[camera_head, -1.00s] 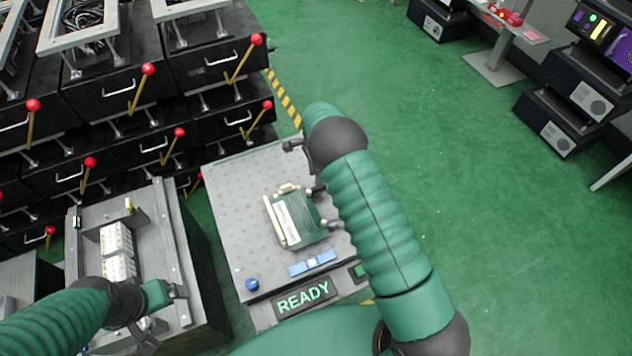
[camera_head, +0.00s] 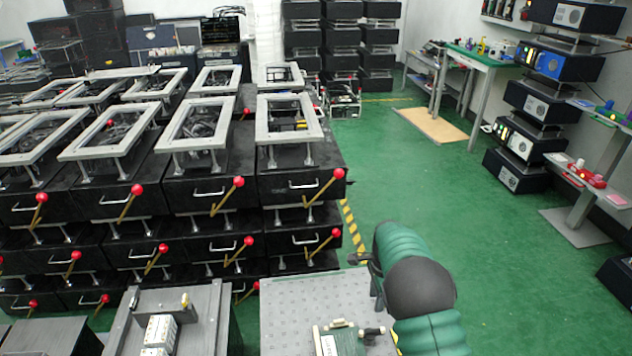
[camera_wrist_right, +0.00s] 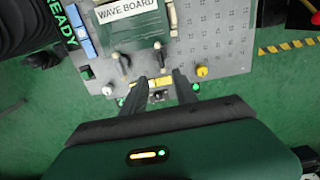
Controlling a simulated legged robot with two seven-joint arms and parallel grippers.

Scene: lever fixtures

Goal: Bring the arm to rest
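My right arm (camera_head: 418,290) reaches in from the bottom right in the head view, bent above the right edge of the grey perforated panel (camera_head: 315,292). My right gripper (camera_wrist_right: 160,78) shows in the right wrist view with its two dark fingers apart and nothing clearly held between them. It hovers over the panel's edge, by a small yellow part. A green board (camera_head: 345,340) lies on the panel, cut off by the frame's bottom; its "WAVE BOARD" label (camera_wrist_right: 127,8) shows in the wrist view. My left gripper is out of view.
Levers with red knobs (camera_head: 338,173) stick out from stacked black boxes at the left. A grey fixture with white blocks (camera_head: 160,332) stands at bottom left. Dark stacked units (camera_head: 530,105) stand at the right. Open green floor (camera_head: 460,220) lies between.

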